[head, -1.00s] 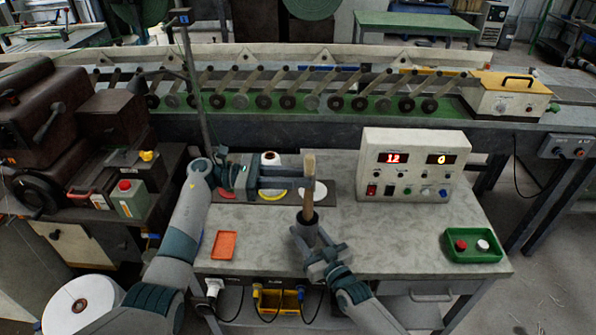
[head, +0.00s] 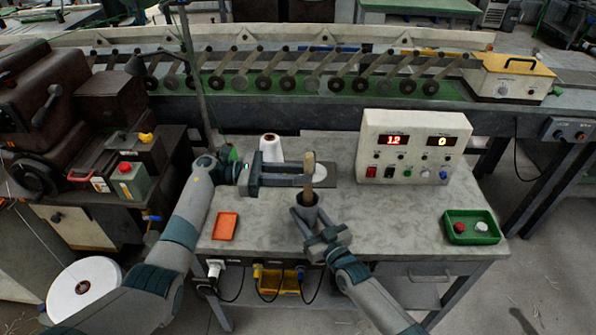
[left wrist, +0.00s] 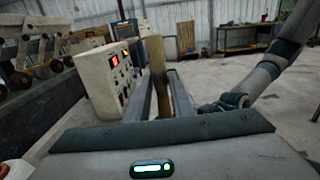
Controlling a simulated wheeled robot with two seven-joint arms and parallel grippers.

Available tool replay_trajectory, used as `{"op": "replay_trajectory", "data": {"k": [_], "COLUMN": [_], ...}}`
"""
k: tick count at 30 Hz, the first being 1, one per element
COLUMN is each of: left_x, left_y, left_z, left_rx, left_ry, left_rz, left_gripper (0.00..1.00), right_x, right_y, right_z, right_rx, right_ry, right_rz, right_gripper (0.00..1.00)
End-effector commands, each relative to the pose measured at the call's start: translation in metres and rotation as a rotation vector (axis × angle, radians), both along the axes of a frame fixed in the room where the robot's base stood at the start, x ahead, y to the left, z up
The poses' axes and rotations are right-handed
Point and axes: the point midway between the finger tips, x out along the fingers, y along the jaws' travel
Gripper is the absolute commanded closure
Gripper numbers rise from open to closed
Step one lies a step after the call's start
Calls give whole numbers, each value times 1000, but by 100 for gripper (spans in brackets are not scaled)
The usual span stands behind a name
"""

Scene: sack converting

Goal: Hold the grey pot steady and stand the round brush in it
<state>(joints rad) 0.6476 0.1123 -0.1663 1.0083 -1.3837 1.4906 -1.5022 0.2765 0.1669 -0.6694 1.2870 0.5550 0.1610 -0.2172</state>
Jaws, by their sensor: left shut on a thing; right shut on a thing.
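The round brush shows in the head view as an upright wooden handle (head: 310,163); its bristle end is hidden. My left gripper (head: 308,179) is shut on the handle above the pot. In the left wrist view the handle (left wrist: 158,75) stands between the fingers. The grey pot (head: 307,213) stands upright on the bench with a dark mouth, directly under the brush. The brush's lower end is at or inside the mouth; how deep I cannot tell. My right gripper (head: 312,228) is shut around the pot from the front.
A control box (head: 415,147) with red and yellow displays stands behind right. A green tray (head: 472,238) holds a red and a white piece at the right. An orange tray (head: 225,226) lies left, a white cone (head: 270,149) stands behind. The bench between pot and green tray is clear.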

Motion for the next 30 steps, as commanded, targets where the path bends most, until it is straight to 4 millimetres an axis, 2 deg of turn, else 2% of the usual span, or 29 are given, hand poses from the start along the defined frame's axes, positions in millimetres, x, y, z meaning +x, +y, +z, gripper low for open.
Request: {"op": "replay_trajectory", "data": {"k": [8,9,12,23,30], "left_x": [0,0,0,0,0], "left_y": [0,0,0,2,21], "left_z": [0,0,0,-1,-1], "left_rx": [0,0,0,1,2], "left_ry": [-1,-1,-1,0,-1], "left_rz": [0,0,0,1,2], "left_gripper": [100,76,57,57,57], "right_x": [0,0,0,0,0], "right_y": [0,0,0,0,0], "right_z": [0,0,0,0,0], "right_rx": [-1,-1,-1,-1,-1], "right_ry": [1,1,1,1,1], "right_rz": [0,0,0,0,0], "right_gripper": [80,80,80,80,80]}}
